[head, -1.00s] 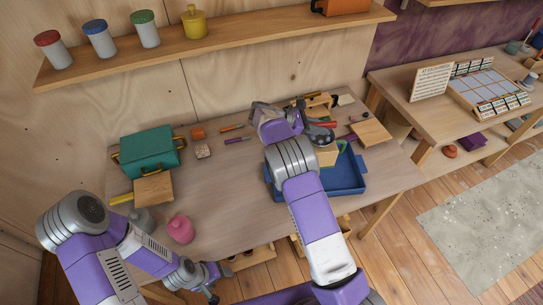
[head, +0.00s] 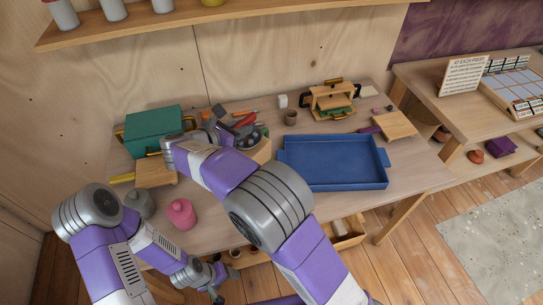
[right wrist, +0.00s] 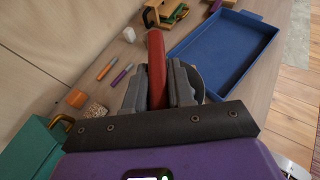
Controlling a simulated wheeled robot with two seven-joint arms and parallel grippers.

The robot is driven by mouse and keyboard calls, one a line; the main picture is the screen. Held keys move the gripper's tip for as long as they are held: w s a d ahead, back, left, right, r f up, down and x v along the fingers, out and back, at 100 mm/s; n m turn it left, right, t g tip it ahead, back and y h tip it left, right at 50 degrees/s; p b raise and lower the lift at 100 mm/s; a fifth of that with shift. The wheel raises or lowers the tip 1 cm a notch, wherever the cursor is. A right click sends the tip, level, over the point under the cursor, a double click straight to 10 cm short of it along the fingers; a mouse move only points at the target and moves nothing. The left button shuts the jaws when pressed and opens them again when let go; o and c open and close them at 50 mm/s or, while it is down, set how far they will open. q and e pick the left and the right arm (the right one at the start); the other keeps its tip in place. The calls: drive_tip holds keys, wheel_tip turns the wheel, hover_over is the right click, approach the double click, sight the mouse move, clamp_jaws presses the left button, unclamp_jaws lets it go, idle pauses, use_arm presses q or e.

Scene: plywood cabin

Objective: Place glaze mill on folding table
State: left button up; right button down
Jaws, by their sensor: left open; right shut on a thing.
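The thing I take for the glaze mill has a red handle (head: 243,121), a dark round part (head: 250,134) and a pale wooden body (head: 262,151) below. My right gripper (head: 229,129) is shut on it above the left-middle of the wooden table (head: 222,212), which I take for the folding table. The right wrist view shows the red handle (right wrist: 156,62) upright between the fingers, with a grey round part behind the right finger. My arm hides much of the mill, so I cannot tell whether it touches the table. My left gripper (head: 219,283) is open and empty, low by the table's front edge.
A blue tray (head: 384,174) lies empty right of the mill. Front-middle tabletop looks clear.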

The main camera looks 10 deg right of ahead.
drive_tip(key=s+a+n+t+y+b, duration=0.1)
drive_tip(key=s+a+n+t+b, duration=0.15)
drive_tip(key=a, duration=0.25)
wheel_tip(320, 180, down, 10)
drive_tip(key=b, duration=0.2)
drive_tip(key=shift+m+g, duration=0.35)
drive_tip(key=shift+g, duration=0.1)
drive_tip(key=shift+a, duration=0.1)
drive_tip(key=shift+f, duration=0.2)
drive_tip(key=c, duration=1)
unclamp_jaws()
drive_tip(key=shift+o, duration=0.2)
